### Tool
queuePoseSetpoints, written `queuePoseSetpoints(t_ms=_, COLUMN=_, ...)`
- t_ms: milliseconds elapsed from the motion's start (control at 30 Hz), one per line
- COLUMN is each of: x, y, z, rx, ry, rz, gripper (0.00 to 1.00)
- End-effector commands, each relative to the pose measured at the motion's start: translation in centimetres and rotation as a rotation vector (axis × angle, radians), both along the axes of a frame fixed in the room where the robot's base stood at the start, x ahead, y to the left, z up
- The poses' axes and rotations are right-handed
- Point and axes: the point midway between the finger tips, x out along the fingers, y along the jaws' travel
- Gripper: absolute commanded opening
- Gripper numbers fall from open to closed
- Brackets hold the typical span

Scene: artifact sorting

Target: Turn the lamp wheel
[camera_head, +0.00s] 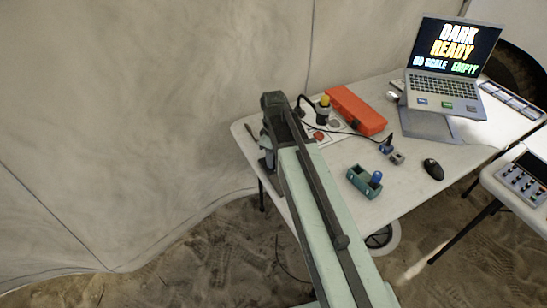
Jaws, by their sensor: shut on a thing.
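My arm reaches up across the picture to the left end of the white table (412,187). My gripper (268,160) points down there, near the table's left edge. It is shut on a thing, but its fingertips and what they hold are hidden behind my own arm. I cannot make out a lamp or its wheel for certain. The laptop screen (456,45) reads "DARK", "READY", "NO SCALE" and "EMPTY".
A teal holder (359,181) with a blue piece and a black mouse (433,169) are nearer the front. Tent fabric (150,110) hangs left.

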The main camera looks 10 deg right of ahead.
Motion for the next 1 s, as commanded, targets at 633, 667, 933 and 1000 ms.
queuePoseSetpoints(t_ms=633, x=-0.04, y=0.04, z=-0.02, rx=0.001, ry=0.001, rz=-0.613, gripper=0.0)
queuePoseSetpoints(t_ms=667, x=-0.04, y=0.04, z=-0.02, rx=0.001, ry=0.001, rz=-0.641, gripper=0.0)
queuePoseSetpoints(t_ms=933, x=-0.06, y=0.05, z=-0.02, rx=0.001, ry=0.002, rz=-0.897, gripper=0.0)
queuePoseSetpoints(t_ms=1000, x=-0.06, y=0.05, z=-0.02, rx=0.001, ry=0.002, rz=-0.964, gripper=0.0)
